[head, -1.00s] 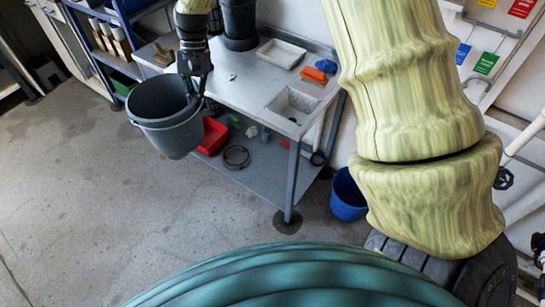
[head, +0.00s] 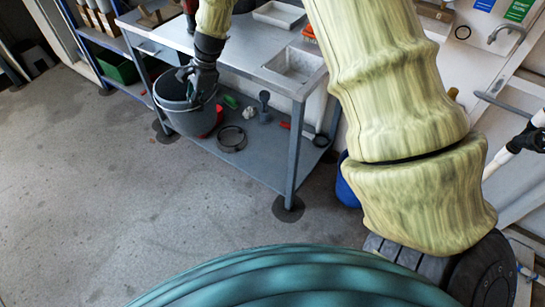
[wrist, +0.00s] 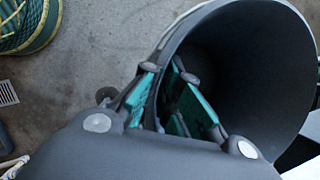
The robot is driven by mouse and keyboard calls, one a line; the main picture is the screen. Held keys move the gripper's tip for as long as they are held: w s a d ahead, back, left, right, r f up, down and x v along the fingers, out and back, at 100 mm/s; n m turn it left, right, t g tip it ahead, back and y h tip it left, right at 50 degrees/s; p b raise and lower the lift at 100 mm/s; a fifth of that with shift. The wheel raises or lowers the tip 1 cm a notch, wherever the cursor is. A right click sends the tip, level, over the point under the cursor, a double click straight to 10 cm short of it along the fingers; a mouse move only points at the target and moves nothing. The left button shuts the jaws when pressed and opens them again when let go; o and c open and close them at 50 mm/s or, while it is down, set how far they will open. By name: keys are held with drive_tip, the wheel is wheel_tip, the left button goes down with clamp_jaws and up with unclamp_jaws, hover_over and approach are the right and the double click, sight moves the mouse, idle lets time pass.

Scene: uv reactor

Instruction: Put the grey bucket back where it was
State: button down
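The grey bucket (head: 183,112) hangs upright from my gripper (head: 199,90) in the head view, at the left front edge of the metal table. In the wrist view the bucket (wrist: 250,60) fills the right side, its mouth open towards the camera and its inside dark. My gripper (wrist: 178,100) has its teal-padded fingers on either side of the bucket's rim wall, shut on it. In the head view the bucket covers part of the lower shelf (head: 262,160). I cannot tell whether its base touches the shelf.
The metal table (head: 240,62) has a sink (head: 295,64) and a leg (head: 293,155) at its front corner. On the lower shelf are a black ring (head: 231,138) and small tools. A blue bucket (head: 347,185) stands right of the table. The floor (head: 90,190) at left is clear.

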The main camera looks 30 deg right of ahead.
sight(211, 116)
drive_tip(key=d+f+m+b, duration=0.1)
drive_tip(key=f+b, duration=0.1)
drive_tip(key=f, duration=0.2)
drive_tip(key=w+d+f+m+t+b, duration=0.1)
drive_tip(key=f+m+b, duration=0.1)
drive_tip(key=f+b, duration=0.1)
drive_tip(key=w+d+f+m+b, duration=0.1)
drive_tip(key=f+m+b, duration=0.1)
drive_tip(key=f+b, duration=0.1)
drive_tip(key=shift+w+d+f+t+h, duration=0.1)
drive_tip(key=shift+d+f+t+h, duration=0.1)
drive_tip(key=shift+f, duration=0.25)
drive_tip(key=shift+w+d+f+t+h, duration=0.1)
drive_tip(key=shift+f+t+h, duration=0.1)
drive_tip(key=shift+f, duration=0.25)
drive_tip(key=w+d+f+m+t+h+b, duration=0.1)
drive_tip(key=w+d+f+m+h+b, duration=0.1)
drive_tip(key=d+f+m+b, duration=0.7)
drive_tip(key=w+d+f+m+h+b, duration=0.3)
drive_tip(key=d+f+m+b, duration=0.2)
drive_tip(key=d+f+b, duration=0.7)
wheel_tip(211, 116, down, 11)
drive_tip(key=b, duration=0.4)
drive_tip(key=shift+s+a, duration=0.2)
drive_tip(key=shift+a, duration=0.15)
drive_tip(key=c, duration=1.6)
unclamp_jaws()
drive_tip(key=shift+c, duration=0.2)
